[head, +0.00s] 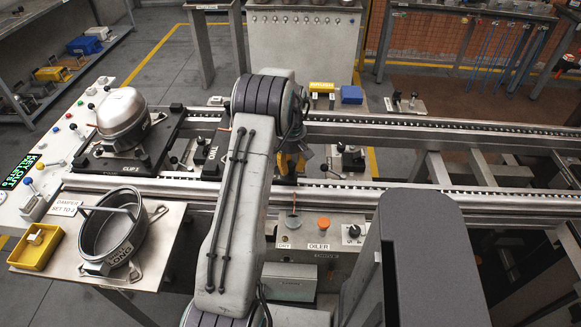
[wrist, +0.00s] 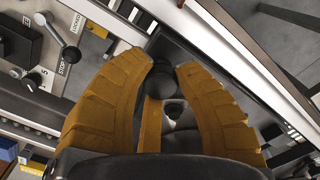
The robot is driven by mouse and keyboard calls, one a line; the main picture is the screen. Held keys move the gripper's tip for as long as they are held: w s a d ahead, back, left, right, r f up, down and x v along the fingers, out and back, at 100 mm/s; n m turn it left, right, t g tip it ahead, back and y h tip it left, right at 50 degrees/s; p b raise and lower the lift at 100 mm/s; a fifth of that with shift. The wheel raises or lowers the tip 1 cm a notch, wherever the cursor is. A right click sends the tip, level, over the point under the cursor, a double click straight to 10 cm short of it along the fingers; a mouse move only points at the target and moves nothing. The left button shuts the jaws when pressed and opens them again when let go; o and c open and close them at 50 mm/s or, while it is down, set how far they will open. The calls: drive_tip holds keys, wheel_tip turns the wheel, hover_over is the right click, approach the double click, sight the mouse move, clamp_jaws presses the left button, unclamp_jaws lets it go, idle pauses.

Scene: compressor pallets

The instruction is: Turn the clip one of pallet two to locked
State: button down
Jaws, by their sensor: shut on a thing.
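The clip's turn position cannot be made out.
A lever with a ball end (wrist: 70,53) stands at the wrist view's left. A compressor (head: 123,112) sits on a pallet labelled CLIP 1 at the head view's left. A pot (head: 108,238) stands on the near side table. The conveyor at right (head: 440,135) holds no pallet.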

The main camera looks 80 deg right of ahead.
drive_tip(key=n, duration=0.2)
drive_tip(key=n+b, duration=0.1)
drive_tip(key=n, duration=0.3)
drive_tip(key=shift+a+f+b, duration=0.25)
drive_tip(key=shift+f+b, duration=0.05)
drive_tip(key=shift+n, duration=0.4)
drive_tip(key=c, duration=1.3)
unclamp_jaws()
drive_tip(key=shift+c, duration=0.2)
drive_tip(key=o, duration=0.4)
drive_tip(key=shift+d+r, duration=0.15)
drive_tip(key=shift+r, duration=0.15)
wheel_tip(320, 180, up, 12)
drive_tip(key=shift+f, duration=0.1)
